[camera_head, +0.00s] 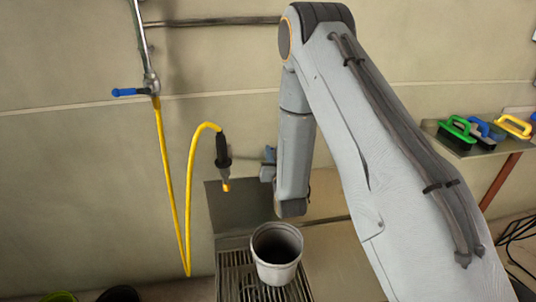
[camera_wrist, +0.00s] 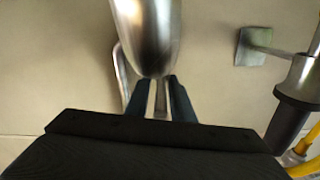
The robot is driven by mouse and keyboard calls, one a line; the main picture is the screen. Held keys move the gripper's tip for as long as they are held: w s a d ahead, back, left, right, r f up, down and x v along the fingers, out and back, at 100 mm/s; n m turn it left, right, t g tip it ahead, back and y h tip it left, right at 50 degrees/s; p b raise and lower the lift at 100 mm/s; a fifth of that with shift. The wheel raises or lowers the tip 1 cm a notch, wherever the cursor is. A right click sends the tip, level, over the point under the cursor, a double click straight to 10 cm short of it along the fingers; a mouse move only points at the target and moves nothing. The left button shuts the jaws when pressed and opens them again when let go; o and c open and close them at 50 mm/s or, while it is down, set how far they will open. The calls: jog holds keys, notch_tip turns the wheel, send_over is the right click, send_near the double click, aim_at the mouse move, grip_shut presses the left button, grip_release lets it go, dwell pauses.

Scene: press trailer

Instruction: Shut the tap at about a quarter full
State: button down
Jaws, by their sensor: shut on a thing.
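A pale grey bucket (camera_head: 277,270) stands upright on the grate. Its inside is dark, so I cannot tell the water level. My gripper (camera_head: 268,168) is beside the lower end of my forearm, partly hidden, a little right of the hose nozzle. In the wrist view my gripper (camera_wrist: 158,92) has its two dark fingers around a narrow metal part below a shiny rounded metal body (camera_wrist: 147,35); this looks like a tap lever, though its full shape is hidden. The black-gripped nozzle (camera_head: 223,155) on a yellow hose (camera_head: 187,200) points down above the bucket's left.
A wall pipe with a blue lever (camera_head: 125,92) is at upper left. A metal grate (camera_head: 235,280) lies under the bucket. A shelf (camera_head: 465,143) with several coloured brushes is on the right. A metal wall bracket (camera_wrist: 254,47) sits right of my fingers.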

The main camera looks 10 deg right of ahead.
jog(key=shift+a, duration=0.2)
dwell(0.3)
jog(key=c, duration=1.8)
grip_release()
jog(key=shift+d, duration=0.1)
jog(key=shift+s, duration=0.25)
jog(key=s+b, duration=0.1)
jog(key=s, duration=0.6)
jog(key=shift+s+a+b, duration=0.15)
jog(key=shift+a+b, duration=0.05)
jog(key=shift+b, duration=0.1)
